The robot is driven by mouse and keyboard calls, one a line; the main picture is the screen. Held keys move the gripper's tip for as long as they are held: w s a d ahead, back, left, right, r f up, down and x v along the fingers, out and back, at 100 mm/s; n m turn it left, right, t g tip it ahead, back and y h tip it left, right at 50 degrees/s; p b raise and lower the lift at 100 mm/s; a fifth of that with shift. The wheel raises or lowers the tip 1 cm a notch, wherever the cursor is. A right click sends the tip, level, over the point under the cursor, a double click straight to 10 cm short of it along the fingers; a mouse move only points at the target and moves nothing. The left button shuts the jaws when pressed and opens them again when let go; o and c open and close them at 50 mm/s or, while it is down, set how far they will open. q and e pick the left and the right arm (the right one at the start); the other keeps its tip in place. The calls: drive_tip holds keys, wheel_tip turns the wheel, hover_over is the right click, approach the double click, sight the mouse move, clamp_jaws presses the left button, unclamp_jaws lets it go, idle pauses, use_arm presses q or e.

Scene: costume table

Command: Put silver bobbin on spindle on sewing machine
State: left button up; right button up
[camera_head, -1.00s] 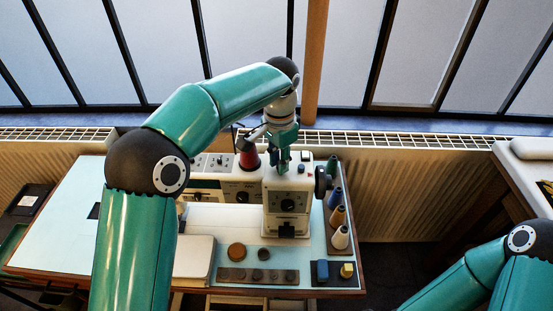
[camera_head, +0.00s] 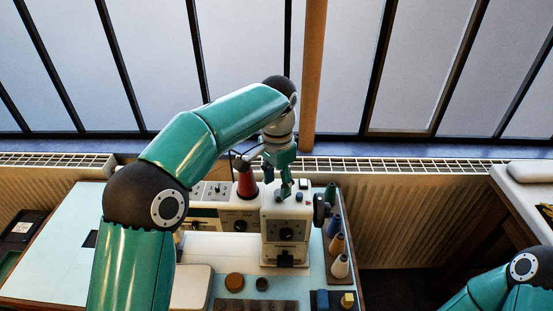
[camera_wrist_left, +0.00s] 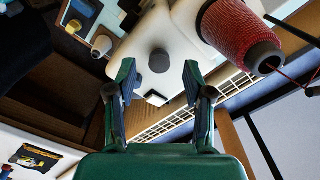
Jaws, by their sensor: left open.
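The white sewing machine (camera_head: 286,228) stands at the middle of the table; its top also shows in the left wrist view (camera_wrist_left: 150,30). My left gripper (camera_head: 277,180) is over the machine's top. In the left wrist view my left gripper (camera_wrist_left: 156,80) is open, fingers spread. A dark grey round piece (camera_wrist_left: 159,60), which looks like the silver bobbin, stands on the machine top beyond and between the fingertips, apart from both. The spindle does not show separately; I cannot tell whether it is under that piece. My right gripper is out of view.
A red thread cone (camera_head: 246,185) stands left of my gripper, close in the wrist view (camera_wrist_left: 235,35). Several thread cones (camera_head: 337,243) line the machine's right side. A brown disc (camera_head: 234,282) and a dark disc (camera_head: 262,284) lie in front.

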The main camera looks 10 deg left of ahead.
sight(278, 194)
use_arm(q)
wheel_tip(278, 194, up, 10)
drive_tip(key=shift+f, duration=0.25)
drive_tip(key=shift+d, duration=0.1)
idle(0.4)
